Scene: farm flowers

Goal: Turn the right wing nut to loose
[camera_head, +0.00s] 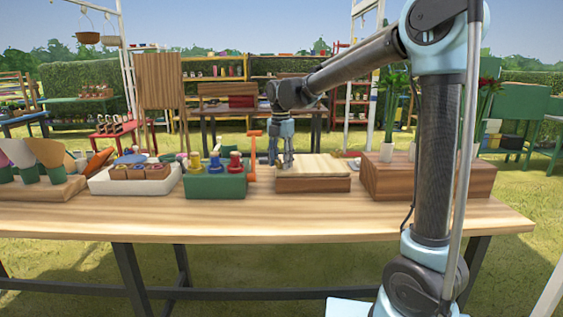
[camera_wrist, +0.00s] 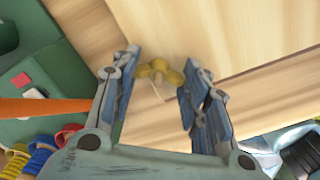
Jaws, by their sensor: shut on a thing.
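A yellow wing nut (camera_wrist: 157,72) shows in the wrist view on a pale wooden board (camera_wrist: 225,30). My gripper (camera_wrist: 160,68) is shut on the wing nut, with one blue-grey finger on each side of it. In the head view my gripper (camera_head: 282,165) points down at the left part of the wooden board (camera_head: 318,166), which lies on a brown wooden base (camera_head: 325,185). The wing nut is too small or hidden to make out there. Only one wing nut is visible, so which side it belongs to cannot be told from the wrist view.
A green crate (camera_head: 215,188) with bottles and an orange upright piece (camera_head: 252,156) stand close left of my gripper. A larger brown wooden block (camera_head: 480,182) is at the right. The table's front strip (camera_head: 250,222) is clear.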

